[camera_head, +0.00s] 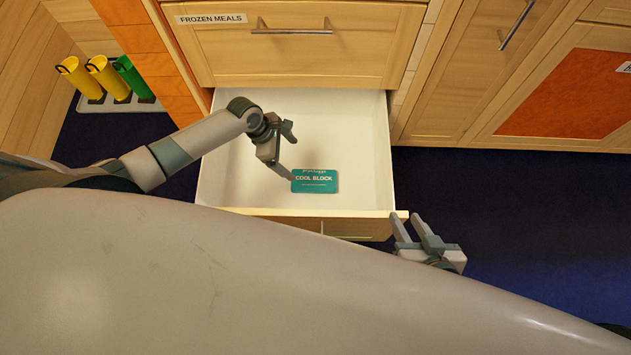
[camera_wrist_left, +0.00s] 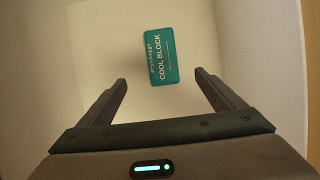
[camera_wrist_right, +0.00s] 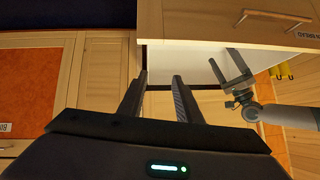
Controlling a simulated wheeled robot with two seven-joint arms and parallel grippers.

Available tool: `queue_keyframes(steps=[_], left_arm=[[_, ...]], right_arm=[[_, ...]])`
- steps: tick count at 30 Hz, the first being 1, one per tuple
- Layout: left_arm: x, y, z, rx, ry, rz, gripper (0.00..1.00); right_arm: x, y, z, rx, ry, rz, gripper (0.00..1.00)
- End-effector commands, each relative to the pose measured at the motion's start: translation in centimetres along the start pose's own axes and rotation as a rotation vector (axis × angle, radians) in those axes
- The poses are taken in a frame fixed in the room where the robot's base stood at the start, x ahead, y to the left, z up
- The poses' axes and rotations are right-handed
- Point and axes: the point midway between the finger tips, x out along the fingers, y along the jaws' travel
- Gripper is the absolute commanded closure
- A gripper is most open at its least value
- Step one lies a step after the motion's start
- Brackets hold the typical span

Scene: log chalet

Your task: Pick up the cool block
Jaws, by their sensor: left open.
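The cool block (camera_head: 315,181) is a flat teal slab with white lettering, lying on the floor of the open drawer (camera_head: 230,187). It also shows in the left wrist view (camera_wrist_left: 160,56), ahead of and between the fingertips. My left gripper (camera_head: 289,154) is over the drawer, up and left of the block, open and empty, apart from it. My right gripper (camera_head: 404,228) is at the drawer's front right corner, outside it; its fingers stand apart in the right wrist view (camera_wrist_right: 161,78) with nothing between them.
A closed drawer labelled FROZEN MEALS (camera_head: 300,45) is above the open one. Cabinets with an orange panel (camera_head: 563,94) stand at right. Yellow and green containers (camera_head: 105,76) sit on a pale tray at left. The dark blue floor at right is clear.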

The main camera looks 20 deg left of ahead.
Motion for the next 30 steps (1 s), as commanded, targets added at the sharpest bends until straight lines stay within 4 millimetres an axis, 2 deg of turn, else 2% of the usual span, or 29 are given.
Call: queue_keyframes(steps=[11,16,30], left_arm=[[0.1,0.0,0.0,0.000,0.000,0.000,0.12],[0.7,0.0,0.0,0.000,0.000,0.000,0.12],[5.0,0.0,-0.1,0.000,0.000,0.000,0.12]], right_arm=[[-0.1,-0.1,-0.2,0.000,0.008,-0.002,0.69],[0.1,-0.2,-0.8,-0.005,0.042,-0.005,0.69],[0.0,-1.9,-6.2,-0.040,0.343,-0.031,0.69]])
